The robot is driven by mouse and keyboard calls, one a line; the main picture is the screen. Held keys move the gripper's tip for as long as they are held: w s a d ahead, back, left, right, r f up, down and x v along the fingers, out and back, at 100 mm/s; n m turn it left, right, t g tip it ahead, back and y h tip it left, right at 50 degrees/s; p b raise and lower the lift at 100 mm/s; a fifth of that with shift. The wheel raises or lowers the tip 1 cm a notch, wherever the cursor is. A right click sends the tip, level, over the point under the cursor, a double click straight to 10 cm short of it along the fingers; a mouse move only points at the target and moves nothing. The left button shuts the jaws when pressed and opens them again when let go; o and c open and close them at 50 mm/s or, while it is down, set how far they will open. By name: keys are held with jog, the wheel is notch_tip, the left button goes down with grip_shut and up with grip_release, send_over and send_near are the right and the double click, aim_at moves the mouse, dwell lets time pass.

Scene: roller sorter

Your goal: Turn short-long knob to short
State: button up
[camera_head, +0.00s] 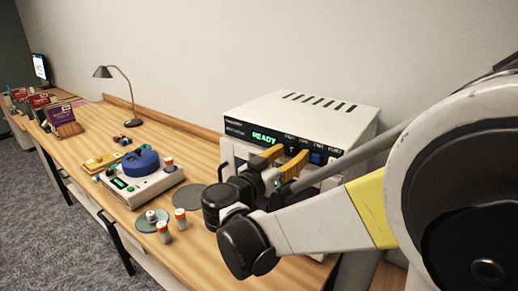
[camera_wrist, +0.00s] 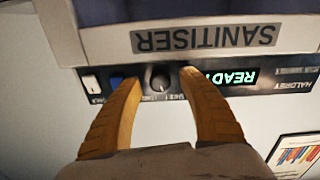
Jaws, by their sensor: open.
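The short-long knob (camera_wrist: 160,77) is a small dark round knob on the black front panel of the white sanitiser (camera_head: 300,112). The wrist view shows the panel upside down. My gripper (camera_head: 287,157) is at the panel, its two orange-brown fingers open. In the wrist view the fingertips of my gripper (camera_wrist: 159,80) lie one on each side of the knob, with a gap to it on both sides. How far the tips are from the panel is hard to judge. Where the knob points is too small to tell.
A green READY display (camera_wrist: 228,77) is beside the knob; a blue button (camera_wrist: 117,80) and a white switch (camera_wrist: 92,84) are on its other side. The wooden table (camera_head: 110,161) holds a white device (camera_head: 142,184) with a blue round top, small jars (camera_head: 164,232) and a lamp (camera_head: 118,75).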

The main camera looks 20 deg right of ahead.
grip_shut()
jog(key=shift+n, duration=1.5)
grip_release()
